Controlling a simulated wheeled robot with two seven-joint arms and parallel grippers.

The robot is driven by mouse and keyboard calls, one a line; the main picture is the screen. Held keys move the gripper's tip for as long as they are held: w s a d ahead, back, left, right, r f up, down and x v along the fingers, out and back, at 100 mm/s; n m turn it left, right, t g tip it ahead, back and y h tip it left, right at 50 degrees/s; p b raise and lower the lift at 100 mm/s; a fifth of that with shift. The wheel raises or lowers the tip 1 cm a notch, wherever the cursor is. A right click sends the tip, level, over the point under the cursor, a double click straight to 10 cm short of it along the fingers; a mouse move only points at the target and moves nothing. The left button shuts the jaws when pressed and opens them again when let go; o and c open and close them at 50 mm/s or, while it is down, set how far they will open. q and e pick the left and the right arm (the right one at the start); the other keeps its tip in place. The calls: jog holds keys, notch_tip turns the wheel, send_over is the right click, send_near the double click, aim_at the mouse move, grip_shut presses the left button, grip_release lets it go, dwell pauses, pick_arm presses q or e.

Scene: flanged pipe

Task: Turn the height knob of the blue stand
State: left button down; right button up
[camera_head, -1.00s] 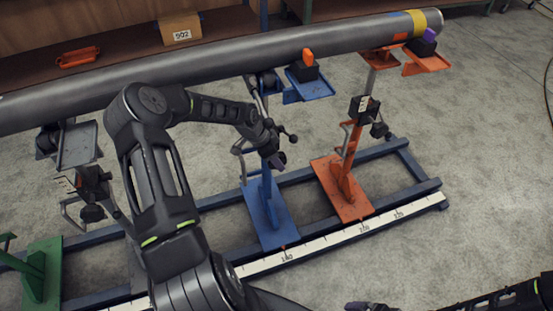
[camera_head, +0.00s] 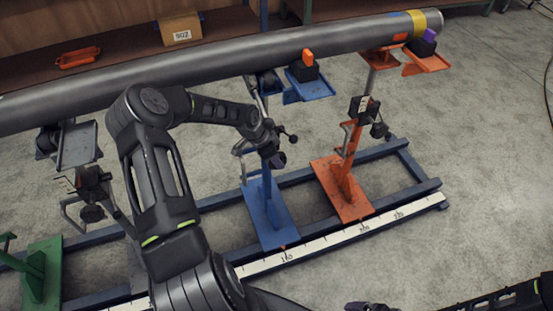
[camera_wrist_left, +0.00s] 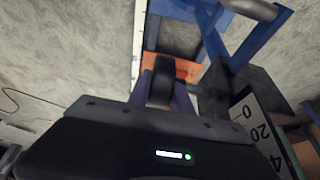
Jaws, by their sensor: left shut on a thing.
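The blue stand (camera_head: 268,212) stands on the rail frame under the long grey pipe (camera_head: 200,68), with a blue tray (camera_head: 308,90) at its top. My left arm reaches over from the left, and my left gripper (camera_head: 275,158) is at the stand's post. In the left wrist view its two purplish fingers (camera_wrist_left: 164,88) are shut on the black height knob (camera_wrist_left: 163,78), one on each side. The knob is mostly hidden by the gripper in the head view. A dark piece of my right gripper (camera_head: 366,306) shows at the bottom edge; its jaws cannot be made out.
The orange stand (camera_head: 342,190) is close on the right. A green stand (camera_head: 42,272) is at lower left. A scale strip (camera_head: 330,244) runs along the front rail. A cardboard box (camera_head: 180,28) and an orange tray (camera_head: 78,57) sit on the back shelf.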

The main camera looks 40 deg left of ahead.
pick_arm(q)
jog(key=shift+s, duration=0.1)
dwell(0.4)
jog(key=shift+a+f+t+h, duration=0.1)
jog(key=shift+t+h, duration=0.4)
jog(key=shift+t, duration=0.1)
jog(key=shift+f+t+h+b, duration=0.15)
jog(key=shift+t+h+b, duration=0.25)
jog(key=shift+t+b, duration=0.25)
jog(key=t+h+b, duration=0.1)
jog(key=t+b, duration=0.1)
jog(key=b, duration=0.1)
jog(key=shift+a+f+b, duration=0.1)
jog(key=shift+b, duration=0.2)
jog(key=shift+s+r+t+h+b, duration=0.1)
jog(key=shift+r+t+h+b, duration=0.15)
jog(key=shift+t+h+b, duration=0.4)
jog(key=c, duration=1.2)
grip_release()
jog(key=shift+o, duration=0.2)
